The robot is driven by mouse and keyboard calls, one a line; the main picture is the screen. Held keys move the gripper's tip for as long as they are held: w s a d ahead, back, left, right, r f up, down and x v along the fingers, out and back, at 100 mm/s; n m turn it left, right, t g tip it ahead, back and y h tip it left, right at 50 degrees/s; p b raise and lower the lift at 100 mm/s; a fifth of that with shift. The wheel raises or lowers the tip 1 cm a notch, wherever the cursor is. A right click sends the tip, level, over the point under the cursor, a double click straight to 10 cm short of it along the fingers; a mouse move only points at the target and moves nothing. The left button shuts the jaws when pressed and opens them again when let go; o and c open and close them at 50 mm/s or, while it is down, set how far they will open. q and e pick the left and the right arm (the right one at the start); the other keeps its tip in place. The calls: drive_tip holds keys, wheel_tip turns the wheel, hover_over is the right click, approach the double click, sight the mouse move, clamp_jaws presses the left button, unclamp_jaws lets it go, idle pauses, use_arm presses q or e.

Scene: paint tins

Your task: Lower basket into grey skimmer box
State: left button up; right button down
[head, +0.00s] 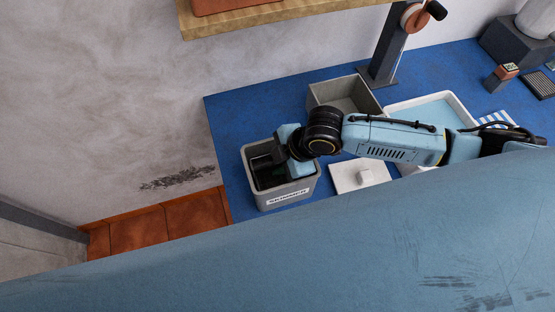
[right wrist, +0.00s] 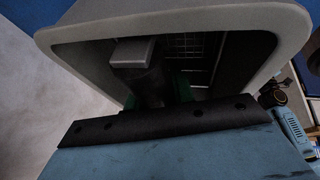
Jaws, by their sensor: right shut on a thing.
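The grey skimmer box (head: 290,197) stands at the left end of the blue bench, with a label on its front wall. Its pale rim (right wrist: 175,20) shows in the right wrist view. My right gripper (head: 272,166) reaches down into the box opening and is shut on the basket. The basket, dark with green parts, shows inside the box (head: 266,182); its mesh also shows in the right wrist view (right wrist: 188,44). Gripper and shadow hide most of the basket, and I cannot tell whether it touches the box floor. My left gripper is not in view.
An open grey-brown box (head: 345,92) stands behind my right arm. A white tray with a pale blue inside (head: 432,108) lies to its right. A white slab with a small block (head: 362,176) is right of the skimmer box. The bench's left edge is close by.

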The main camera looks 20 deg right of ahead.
drive_tip(key=c, duration=1.1)
unclamp_jaws()
drive_tip(key=v, duration=1.3)
drive_tip(key=shift+r, duration=0.2)
drive_tip(key=shift+d, duration=0.1)
